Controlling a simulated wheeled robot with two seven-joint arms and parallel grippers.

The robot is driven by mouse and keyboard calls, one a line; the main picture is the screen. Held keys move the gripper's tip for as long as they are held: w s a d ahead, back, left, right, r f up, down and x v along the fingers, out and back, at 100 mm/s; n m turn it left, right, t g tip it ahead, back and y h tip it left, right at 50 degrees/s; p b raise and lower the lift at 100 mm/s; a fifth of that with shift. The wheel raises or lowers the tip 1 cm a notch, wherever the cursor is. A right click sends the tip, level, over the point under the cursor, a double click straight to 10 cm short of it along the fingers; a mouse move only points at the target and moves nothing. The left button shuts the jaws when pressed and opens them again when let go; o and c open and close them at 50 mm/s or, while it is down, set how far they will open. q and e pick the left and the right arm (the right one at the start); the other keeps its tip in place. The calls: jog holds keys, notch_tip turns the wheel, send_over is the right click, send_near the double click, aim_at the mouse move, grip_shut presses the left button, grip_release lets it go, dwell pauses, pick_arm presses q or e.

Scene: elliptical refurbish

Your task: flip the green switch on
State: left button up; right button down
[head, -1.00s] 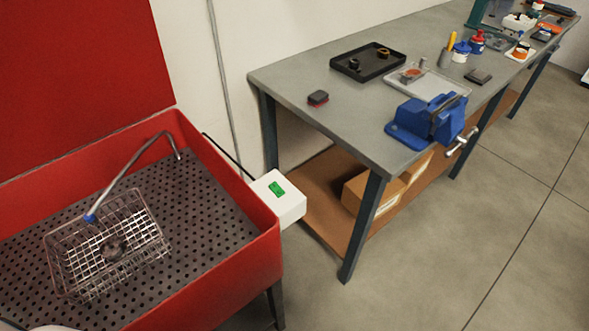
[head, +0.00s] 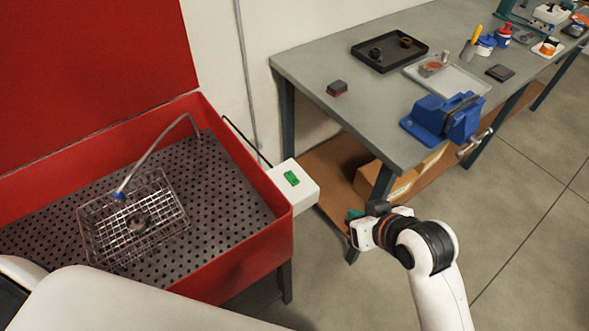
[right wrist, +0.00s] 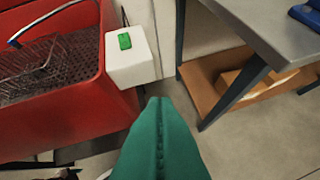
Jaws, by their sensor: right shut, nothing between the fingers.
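The green switch (head: 291,178) sits on top of a white box (head: 306,191) fixed to the right side of the red parts washer (head: 258,245). In the right wrist view the green switch (right wrist: 124,41) and white box (right wrist: 140,62) lie ahead and a little left of the fingers. My right gripper (head: 354,215) is to the right of and below the box in the head view, apart from it. In the right wrist view its green fingers (right wrist: 160,103) are shut together and empty. My left gripper is out of view; a white arm link crosses the lower left.
A wire basket (head: 100,240) stands in the washer under a bent spout. A workbench (head: 340,115) with a blue vise (head: 445,118), trays and bottles stands to the right. A cardboard box lies on its lower shelf. Open floor lies in front.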

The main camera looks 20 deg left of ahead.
jog(key=w+a+r+n+y, duration=0.2)
jog(key=a+r, duration=0.4)
jog(key=a, duration=0.3)
jog(key=shift+w+r+n, duration=0.25)
jog(key=shift+w+n, duration=0.55)
jog(key=shift+w, duration=0.1)
jog(key=p, duration=0.1)
send_over(294, 181)
jog(key=f, duration=0.6)
jog(key=shift+s+d, duration=0.2)
jog(key=shift+d, duration=0.05)
notch_tip(294, 181, down, 3)
jog(key=shift+w+a+r, duration=0.15)
jog(key=shift+r, duration=0.05)
jog(key=shift+f+p, duration=0.3)
jog(key=shift+f, duration=0.45)
